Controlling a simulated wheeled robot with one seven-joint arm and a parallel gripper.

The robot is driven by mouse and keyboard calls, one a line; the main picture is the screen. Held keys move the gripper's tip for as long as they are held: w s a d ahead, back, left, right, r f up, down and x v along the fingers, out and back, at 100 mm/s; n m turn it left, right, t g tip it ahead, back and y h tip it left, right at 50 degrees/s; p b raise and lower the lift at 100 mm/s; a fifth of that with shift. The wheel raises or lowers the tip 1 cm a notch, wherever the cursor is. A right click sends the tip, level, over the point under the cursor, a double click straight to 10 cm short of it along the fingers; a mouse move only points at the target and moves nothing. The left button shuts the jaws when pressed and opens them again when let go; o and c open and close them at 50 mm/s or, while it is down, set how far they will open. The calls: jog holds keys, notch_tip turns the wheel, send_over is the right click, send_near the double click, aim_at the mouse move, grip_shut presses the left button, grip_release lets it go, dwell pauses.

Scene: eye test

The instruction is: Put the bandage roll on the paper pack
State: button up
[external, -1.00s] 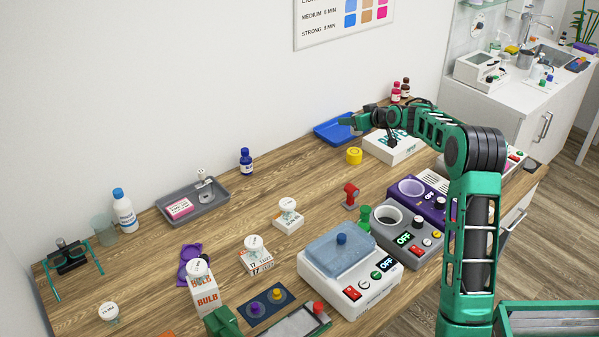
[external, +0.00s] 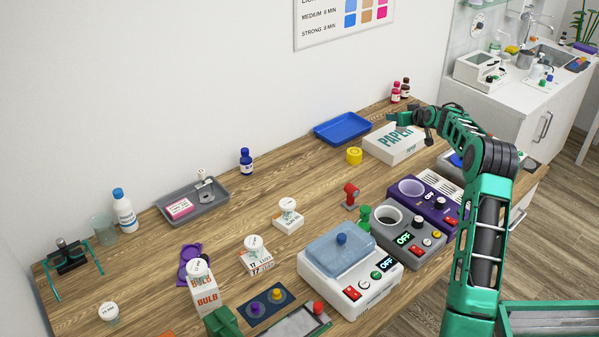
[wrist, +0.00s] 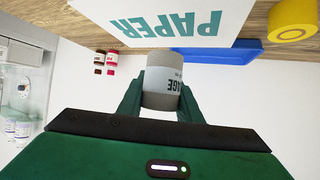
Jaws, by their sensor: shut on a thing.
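The bandage roll (wrist: 162,88) is a pale grey and white cylinder with part of its lettering showing in the wrist view. My gripper (wrist: 160,98) is shut on it, one finger on each side. The paper pack (external: 388,149) is a white box with teal lettering at the back right of the table; it also shows upside down at the top of the wrist view (wrist: 150,12). In the external view my gripper (external: 404,118) is over the pack's far part, and the roll is not clearly visible there. I cannot tell whether roll and pack touch.
A blue tray (external: 343,128) and a yellow roll (external: 354,156) lie left of the pack. Small bottles (external: 399,92) stand behind it. A purple device (external: 420,198) and a grey device (external: 408,236) stand in front. Bare wood lies left of the yellow roll.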

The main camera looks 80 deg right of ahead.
aim_at(397, 135)
jog(key=shift+s+d+f, duration=0.55)
jog(key=shift+d+f, duration=0.05)
jog(key=shift+d, duration=0.1)
jog(key=shift+f, duration=1.9)
jog(key=o, duration=1)
jog(key=shift+f, duration=0.1)
jog(key=shift+s+a+r, duration=0.1)
jog(key=shift+a+r, duration=0.1)
jog(key=shift+r, duration=0.05)
jog(key=v, duration=1.1)
jog(key=shift+s+a+r, duration=0.1)
jog(key=shift+a, duration=0.15)
